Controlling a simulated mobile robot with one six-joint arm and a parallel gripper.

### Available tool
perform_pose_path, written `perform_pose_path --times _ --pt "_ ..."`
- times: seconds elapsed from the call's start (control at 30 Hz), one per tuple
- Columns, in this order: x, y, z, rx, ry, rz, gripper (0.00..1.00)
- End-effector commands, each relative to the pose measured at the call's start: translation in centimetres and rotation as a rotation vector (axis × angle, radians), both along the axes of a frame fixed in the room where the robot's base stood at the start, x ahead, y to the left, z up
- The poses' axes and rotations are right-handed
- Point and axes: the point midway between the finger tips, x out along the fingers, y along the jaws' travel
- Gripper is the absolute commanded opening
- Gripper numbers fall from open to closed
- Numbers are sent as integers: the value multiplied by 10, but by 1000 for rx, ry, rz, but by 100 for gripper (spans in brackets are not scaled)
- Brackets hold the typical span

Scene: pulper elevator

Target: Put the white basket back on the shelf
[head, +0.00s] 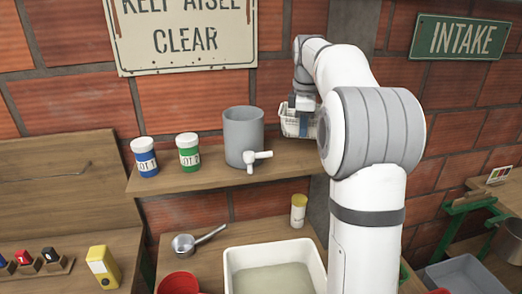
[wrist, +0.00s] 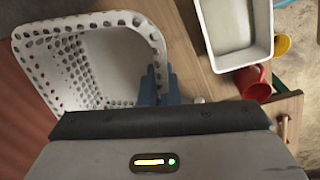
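The white basket (head: 297,124) is perforated and shows at the right end of the wooden wall shelf (head: 200,178). My gripper (head: 303,102) is shut on its rim from above. In the wrist view the blue fingers (wrist: 164,84) close on the right wall of the basket (wrist: 85,62), which looks empty. The basket is roughly upright. I cannot tell whether its base touches the shelf or hangs just above it. My arm hides its right side in the head view.
A grey dispenser with a white tap (head: 244,135) stands left of the basket. A green jar (head: 188,152) and a blue jar (head: 144,156) stand farther left. Below are a white basin (head: 274,258), a yellow-capped bottle (head: 298,211) and a metal ladle (head: 195,241).

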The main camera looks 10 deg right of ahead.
Motion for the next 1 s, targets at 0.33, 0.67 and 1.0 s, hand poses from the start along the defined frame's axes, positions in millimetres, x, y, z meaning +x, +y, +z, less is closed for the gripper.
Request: perform_pose_path --times 0.33,0.67,1.0 --pt "0 1 -46 1 2 2 0" --pt "0 1 -80 -1 -1 2 0" --pt "0 2 -83 -1 -1 3 5"
